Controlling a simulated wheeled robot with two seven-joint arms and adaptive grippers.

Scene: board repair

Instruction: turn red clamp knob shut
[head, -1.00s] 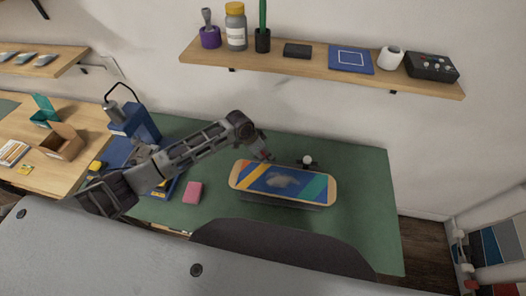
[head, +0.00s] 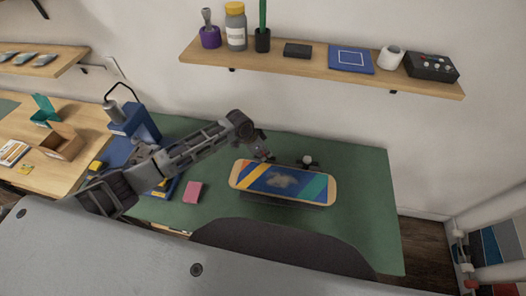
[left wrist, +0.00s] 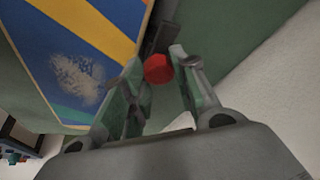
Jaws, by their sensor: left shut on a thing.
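The red clamp knob (left wrist: 158,68) shows in the left wrist view between the fingertips of my left gripper (left wrist: 157,72). The fingers are closed on its sides. In the head view my left gripper (head: 262,152) is at the back left edge of the skateboard deck (head: 236,176), and the knob there is mostly hidden. The deck has blue, yellow, orange and teal bands, with a pale worn patch (left wrist: 78,80). It lies across a dark support on the green bench. A white knob (head: 307,160) stands behind the deck, to the right of the gripper. My right gripper is not in view.
A pink block (head: 193,191) lies on the green bench top (head: 362,200) left of the deck. A blue machine (head: 135,122) stands at the left. A wall shelf (head: 300,71) with jars and boxes is above. The bench's right part is clear.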

